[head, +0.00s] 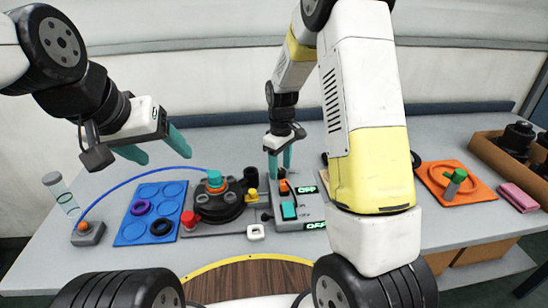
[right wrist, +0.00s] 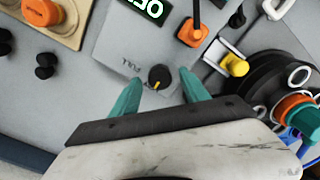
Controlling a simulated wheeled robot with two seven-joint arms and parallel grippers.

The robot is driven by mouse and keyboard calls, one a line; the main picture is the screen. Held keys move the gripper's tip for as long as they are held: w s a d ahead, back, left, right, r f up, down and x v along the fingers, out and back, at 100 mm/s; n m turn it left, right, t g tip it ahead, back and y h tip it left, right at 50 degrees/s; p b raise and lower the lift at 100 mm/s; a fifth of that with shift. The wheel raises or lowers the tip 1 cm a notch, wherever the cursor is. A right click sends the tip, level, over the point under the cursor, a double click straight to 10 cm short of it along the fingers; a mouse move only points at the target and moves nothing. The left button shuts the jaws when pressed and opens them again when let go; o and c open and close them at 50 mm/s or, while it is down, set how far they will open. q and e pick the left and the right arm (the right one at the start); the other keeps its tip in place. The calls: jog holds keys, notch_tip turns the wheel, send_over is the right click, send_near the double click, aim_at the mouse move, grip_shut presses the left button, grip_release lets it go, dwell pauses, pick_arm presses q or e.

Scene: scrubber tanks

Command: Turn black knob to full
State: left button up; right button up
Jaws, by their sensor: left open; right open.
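The black knob (right wrist: 159,77) is on a light grey control panel (right wrist: 110,50) in the right wrist view. It is small and round, with a yellow-orange mark on the side towards my gripper. A label reading FULL, seen turned over, is printed to its left. My right gripper (right wrist: 160,80) is open, its teal fingertips on either side of the knob; whether they touch it I cannot tell. In the head view my right gripper (head: 280,165) points down at the back of the panel, and I cannot make out the knob. My left gripper (head: 165,148) is open and empty, above the table's left side.
The panel has lit green OFF displays (head: 307,189), a teal switch (head: 289,211) and an orange switch (right wrist: 193,32). A black round tank part (head: 222,205) with red, teal and yellow fittings stands beside it. A blue tray (head: 152,212) with rings lies left; an orange tray (head: 455,182) lies right.

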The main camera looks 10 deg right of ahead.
jog(key=shift+f, duration=0.5)
grip_shut()
jog(key=shift+m, duration=0.4)
jog(key=m, duration=0.5)
jog(key=shift+m, duration=0.4)
jog(key=m, duration=0.5)
jog(key=shift+m, duration=0.3)
